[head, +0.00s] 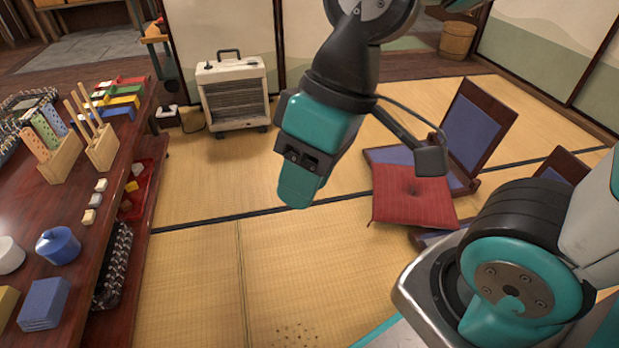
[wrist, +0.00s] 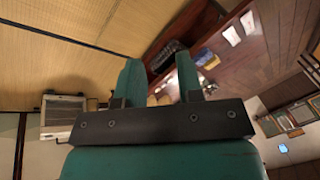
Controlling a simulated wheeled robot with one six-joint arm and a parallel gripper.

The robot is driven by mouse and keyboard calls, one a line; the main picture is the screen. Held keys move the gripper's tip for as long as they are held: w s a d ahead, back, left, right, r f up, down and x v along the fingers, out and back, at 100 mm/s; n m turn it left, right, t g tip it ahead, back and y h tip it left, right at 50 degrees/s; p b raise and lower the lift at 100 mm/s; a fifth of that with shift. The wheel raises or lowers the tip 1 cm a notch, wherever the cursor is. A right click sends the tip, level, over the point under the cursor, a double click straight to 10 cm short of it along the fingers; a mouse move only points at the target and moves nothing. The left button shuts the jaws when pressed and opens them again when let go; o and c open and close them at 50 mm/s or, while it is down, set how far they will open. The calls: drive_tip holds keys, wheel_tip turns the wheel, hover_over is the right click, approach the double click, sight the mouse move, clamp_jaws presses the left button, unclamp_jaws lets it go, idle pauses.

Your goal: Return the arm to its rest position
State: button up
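My arm reaches down from the top of the head view, with my teal and black gripper (head: 299,188) hanging over the tatami floor. In the wrist view my gripper (wrist: 160,84) shows two teal fingers standing apart, with nothing held between them. In the head view the fingers overlap, so the gap does not show there. The gripper is to the right of the low wooden table and touches nothing that I can see.
The dark wooden table (head: 70,210) with blocks and containers stands at the left. A white heater (head: 232,95) is at the back. A red cushion (head: 412,196) lies by a legless chair (head: 470,130) at the right. Tatami (head: 200,270) between is clear.

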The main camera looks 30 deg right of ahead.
drive_tip(key=shift+s+a, duration=0.1)
drive_tip(key=shift+s, duration=0.45)
wheel_tip(320, 180, up, 49)
drive_tip(key=p, duration=4.8)
drive_tip(key=shift+p, duration=0.35)
drive_tip(key=shift+f, duration=0.1)
